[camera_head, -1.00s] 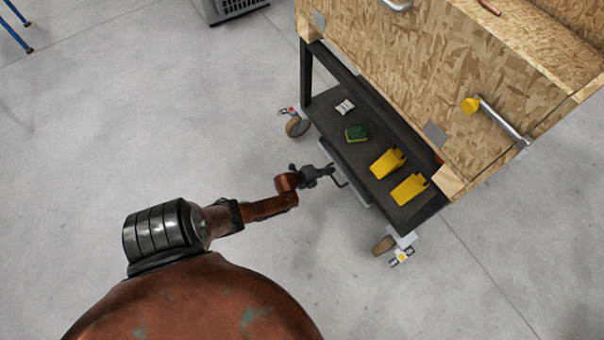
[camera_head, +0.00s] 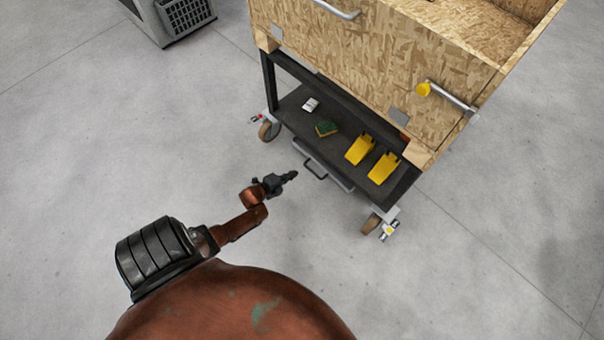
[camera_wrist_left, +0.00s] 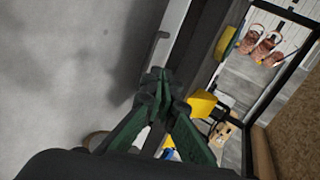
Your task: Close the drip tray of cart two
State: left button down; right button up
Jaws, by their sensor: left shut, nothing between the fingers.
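The cart (camera_head: 290,108) has a dark lower shelf below a wooden box. Its grey drip tray (camera_head: 340,182) shows as a thin strip under the shelf's front edge, with a dark bar handle (camera_head: 316,171) facing my arm. The tray sits close under the shelf; I cannot tell whether it is fully in. My left gripper (camera_head: 293,175) is shut and empty, a little left of the handle and apart from it. In the left wrist view the shut fingertips (camera_wrist_left: 157,76) point toward the tray front (camera_wrist_left: 171,32) and handle (camera_wrist_left: 151,50). My right gripper is not in view.
Two yellow wedges (camera_head: 360,150) (camera_head: 383,167), a green-and-yellow sponge (camera_head: 326,129) and a small white item (camera_head: 310,104) lie on the shelf. Casters (camera_head: 371,224) (camera_head: 269,131) stick out at the cart's corners. A grey crate (camera_head: 180,15) stands at the back. Floor to the left is clear.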

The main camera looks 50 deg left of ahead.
pick_arm(q)
jog(key=s+d+f+n+g+y, duration=0.1)
jog(key=n, duration=1.3)
jog(key=s+d+f+n+y, duration=0.1)
jog(key=n, duration=1.2)
jog(key=n+t+h+b, duration=0.15)
jog(key=n+b, duration=0.35)
jog(key=n, duration=2.1)
send_near(331, 175)
notch_tip(331, 175, down, 3)
jog(key=w, duration=0.4)
jog(key=shift+w+a+g+h, duration=0.25)
jog(key=shift+a+h, duration=0.1)
jog(key=shift+w+r+b, duration=0.1)
jog(key=shift+w+b, duration=0.25)
jog(key=shift+w, duration=0.2)
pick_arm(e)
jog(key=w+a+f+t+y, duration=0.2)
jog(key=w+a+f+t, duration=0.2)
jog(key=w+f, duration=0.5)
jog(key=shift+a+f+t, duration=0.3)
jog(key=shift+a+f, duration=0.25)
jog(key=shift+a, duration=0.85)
